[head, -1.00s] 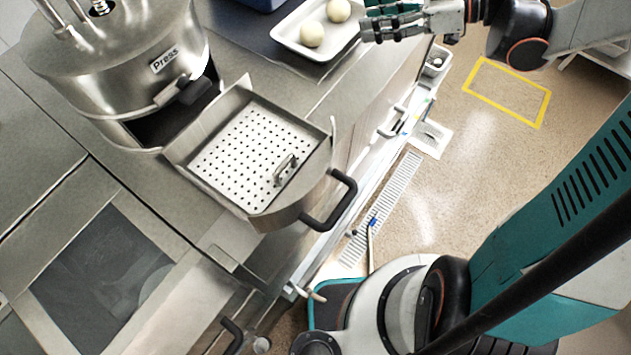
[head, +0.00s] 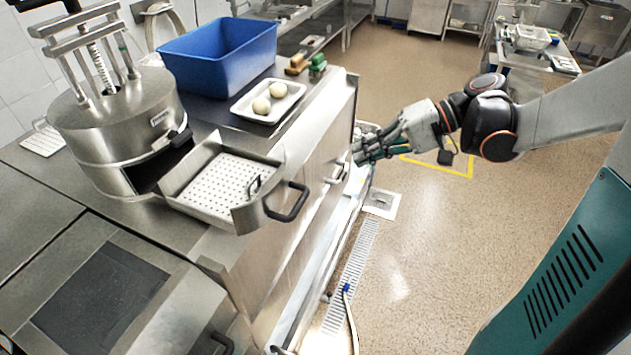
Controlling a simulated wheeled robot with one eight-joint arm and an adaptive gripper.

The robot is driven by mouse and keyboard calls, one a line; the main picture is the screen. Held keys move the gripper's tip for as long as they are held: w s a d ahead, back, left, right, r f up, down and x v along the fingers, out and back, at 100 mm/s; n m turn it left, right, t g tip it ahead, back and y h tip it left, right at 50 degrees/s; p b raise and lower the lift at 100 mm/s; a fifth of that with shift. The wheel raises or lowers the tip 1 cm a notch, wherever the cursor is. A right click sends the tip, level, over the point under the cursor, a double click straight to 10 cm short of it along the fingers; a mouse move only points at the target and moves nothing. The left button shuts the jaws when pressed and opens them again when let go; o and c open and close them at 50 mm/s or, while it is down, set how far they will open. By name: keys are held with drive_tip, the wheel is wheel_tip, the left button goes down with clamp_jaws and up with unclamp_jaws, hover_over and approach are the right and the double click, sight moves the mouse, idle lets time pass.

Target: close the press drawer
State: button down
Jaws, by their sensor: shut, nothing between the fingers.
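The press (head: 112,112) is a round steel drum at the left of the head view. Its drawer (head: 208,213) is pulled out toward the lower right. A white perforated plate (head: 222,186) with a small metal handle lies in the drawer. The drawer's black handle (head: 290,204) sticks out at its front. My gripper (head: 358,158) is shut and empty. It is right of the drawer and apart from it, out past the counter's front edge.
A white tray (head: 239,109) with two pale balls stands behind the drawer. A blue bin (head: 222,60) and several brushes (head: 308,66) stand farther back. The floor (head: 430,250) right of the counter is mostly clear.

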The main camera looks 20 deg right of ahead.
sight(208, 142)
drive_tip(key=a+r+p+x, duration=0.1)
drive_tip(key=p+x, duration=0.1)
drive_tip(key=x, duration=1.1)
drive_tip(key=shift+w+r, duration=0.3)
drive_tip(key=shift+w, duration=0.05)
drive_tip(key=shift+a, duration=0.15)
drive_tip(key=w+a+b, duration=0.2)
drive_tip(key=w+a, duration=0.3)
drive_tip(key=a, duration=0.1)
drive_tip(key=w+a+b, duration=0.2)
drive_tip(key=w+a, duration=0.3)
drive_tip(key=a, duration=0.2)
drive_tip(key=w+a+b, duration=0.2)
drive_tip(key=w+a, duration=0.3)
drive_tip(key=a, duration=0.2)
drive_tip(key=shift+w, duration=0.25)
drive_tip(key=shift+w+a, duration=0.45)
drive_tip(key=shift+a, duration=0.05)
